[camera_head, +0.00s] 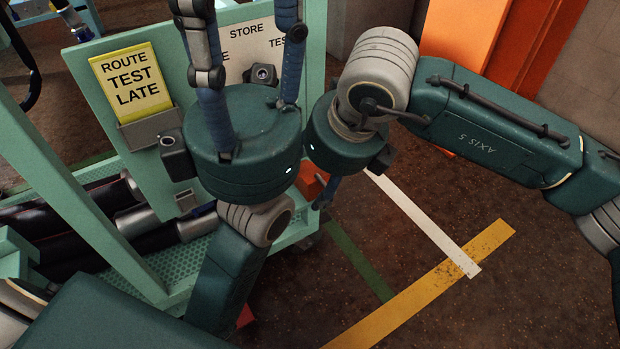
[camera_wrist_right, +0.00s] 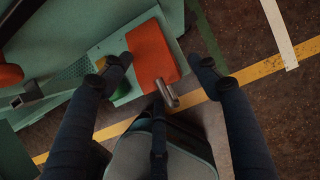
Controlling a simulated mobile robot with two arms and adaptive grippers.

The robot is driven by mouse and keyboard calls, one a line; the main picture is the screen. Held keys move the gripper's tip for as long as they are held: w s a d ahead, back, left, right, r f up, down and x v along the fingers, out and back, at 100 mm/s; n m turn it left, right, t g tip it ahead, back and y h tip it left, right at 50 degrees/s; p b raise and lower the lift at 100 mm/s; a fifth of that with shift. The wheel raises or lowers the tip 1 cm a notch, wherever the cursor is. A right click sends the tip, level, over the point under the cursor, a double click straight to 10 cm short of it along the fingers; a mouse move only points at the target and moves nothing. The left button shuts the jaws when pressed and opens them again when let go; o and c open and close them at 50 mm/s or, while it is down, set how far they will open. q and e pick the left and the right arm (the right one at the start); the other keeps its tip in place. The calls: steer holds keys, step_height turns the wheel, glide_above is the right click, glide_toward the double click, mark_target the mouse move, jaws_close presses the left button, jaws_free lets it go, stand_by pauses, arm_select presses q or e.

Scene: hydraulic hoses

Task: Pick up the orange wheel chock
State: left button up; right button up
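The orange wheel chock (camera_wrist_right: 152,52) shows in the right wrist view as an orange block with a small metal piece at its near end. It lies on or over the pale green corner of the cart. In the head view only a small part of the chock (camera_head: 311,184) shows below my right wrist. My right gripper (camera_wrist_right: 160,67) is open, with its two dark fingers apart on either side of the chock; contact cannot be seen. In the head view my right gripper (camera_head: 320,195) is mostly hidden. My left gripper (camera_head: 246,40) has its fingers spread, pointing up, with its tips near the top edge.
A green cart frame (camera_head: 150,282) with dark hoses (camera_head: 60,220) stands at the left. A yellow sign reading "ROUTE TEST LATE" (camera_head: 132,82) is on its panel. Floor with white (camera_head: 425,222) and yellow (camera_head: 440,280) stripes is clear at the right. My two wrists are close together.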

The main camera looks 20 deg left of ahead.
steer(key=shift+d, duration=0.1)
jaws_close()
steer(key=shift+s, duration=0.1)
